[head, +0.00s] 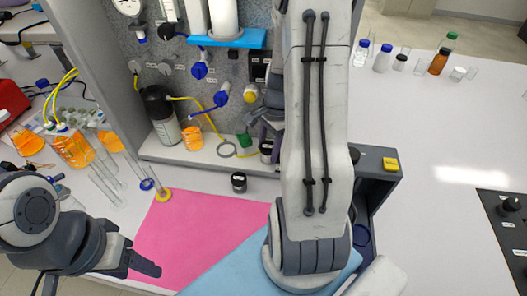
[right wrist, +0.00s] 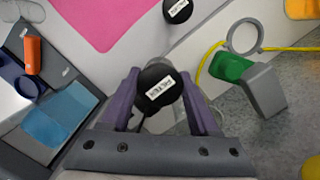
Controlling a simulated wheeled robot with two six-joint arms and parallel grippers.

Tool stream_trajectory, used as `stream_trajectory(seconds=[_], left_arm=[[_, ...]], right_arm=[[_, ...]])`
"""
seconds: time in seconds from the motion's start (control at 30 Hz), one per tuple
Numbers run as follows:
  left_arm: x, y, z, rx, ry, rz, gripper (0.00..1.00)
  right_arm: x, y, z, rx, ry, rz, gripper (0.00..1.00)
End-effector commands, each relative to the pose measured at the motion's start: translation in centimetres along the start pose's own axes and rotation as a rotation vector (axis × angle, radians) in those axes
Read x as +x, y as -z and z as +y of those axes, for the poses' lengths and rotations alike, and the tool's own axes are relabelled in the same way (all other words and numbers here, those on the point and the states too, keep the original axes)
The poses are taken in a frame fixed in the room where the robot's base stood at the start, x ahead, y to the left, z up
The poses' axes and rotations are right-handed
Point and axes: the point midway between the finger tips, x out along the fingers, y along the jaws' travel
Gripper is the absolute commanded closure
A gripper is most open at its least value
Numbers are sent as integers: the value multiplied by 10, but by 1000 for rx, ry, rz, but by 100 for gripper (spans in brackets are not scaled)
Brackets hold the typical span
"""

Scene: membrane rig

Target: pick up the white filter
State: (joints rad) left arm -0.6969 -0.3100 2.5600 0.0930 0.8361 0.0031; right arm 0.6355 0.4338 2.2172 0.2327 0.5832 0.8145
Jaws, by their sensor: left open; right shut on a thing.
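My right gripper (right wrist: 160,78) is shut on a black-capped jar (right wrist: 157,92) with a white label, its purple fingers on either side of the cap. In the head view the jar (head: 266,150) shows beside my right arm, which hides much of the gripper. A second black-lidded jar (head: 238,182) stands apart on the table, also seen in the right wrist view (right wrist: 178,10). My left gripper (head: 143,264) is open and empty over the pink mat's left edge. I cannot tell which thing is the white filter; a white cylinder (head: 223,18) stands on a blue shelf.
A pink mat (head: 190,235) and a blue mat (head: 225,278) lie in front. A grey ring (right wrist: 243,36) and a green-and-grey clip (right wrist: 255,82) are near the held jar. Several bottles (head: 382,58) stand at the back right. The right tabletop (head: 430,130) is largely clear.

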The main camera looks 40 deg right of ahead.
Motion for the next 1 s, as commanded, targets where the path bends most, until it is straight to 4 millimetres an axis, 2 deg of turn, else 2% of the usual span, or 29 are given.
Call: stream_trajectory(seconds=[0.3,0.5,0.7,1.0], left_arm=[[13,-1,-1,1,0,0,40],[17,-1,-1,1,0,0,40],[18,-1,-1,1,0,0,40],[18,-1,-1,1,0,0,40]], right_arm=[[-28,-10,50,2,5,3,95],[-43,-15,74,1,3,3,95],[-50,-18,86,-1,2,2,95],[-51,-19,88,-1,0,0,95]])
